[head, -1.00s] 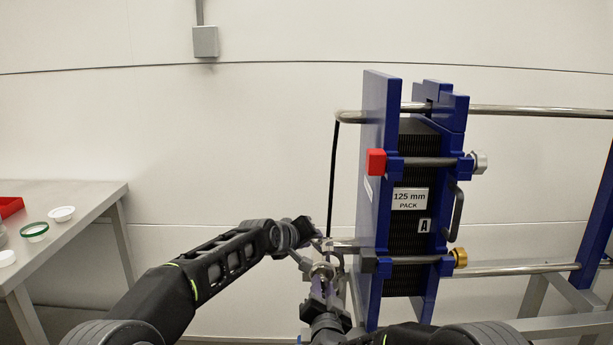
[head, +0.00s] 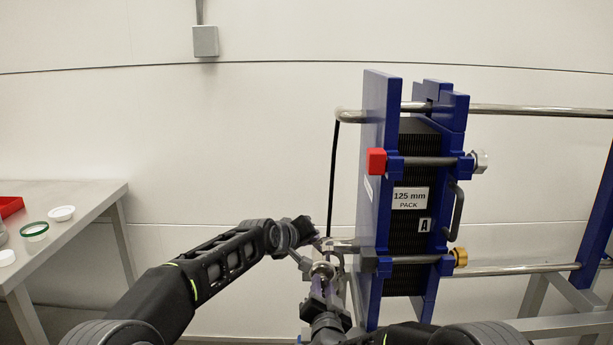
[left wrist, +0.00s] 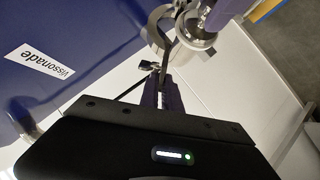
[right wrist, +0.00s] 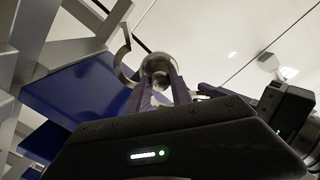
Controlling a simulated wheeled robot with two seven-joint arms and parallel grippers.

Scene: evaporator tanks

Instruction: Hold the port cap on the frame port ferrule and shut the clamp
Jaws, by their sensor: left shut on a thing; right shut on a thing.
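The frame port ferrule sits at the end of a short metal pipe (head: 343,246) beside the blue frame plate; its face is hidden. My right gripper (head: 321,287) points up below it, shut on the round metal port cap (right wrist: 159,66), whose rim shows between the purple fingers in the right wrist view. The cap is at the pipe end; I cannot tell if it sits flush. The clamp (left wrist: 160,27) hangs with a curved half swung out beside the cap, so it looks open. My left gripper (left wrist: 170,84), higher and to the left, is shut on a part of the clamp.
The blue frame plate (head: 378,190) and black pack (head: 414,240) stand close on the right, with metal rails. A steel table (head: 85,205) at the left carries white caps, a green-rimmed ring and a red tray. The two grippers are very close together.

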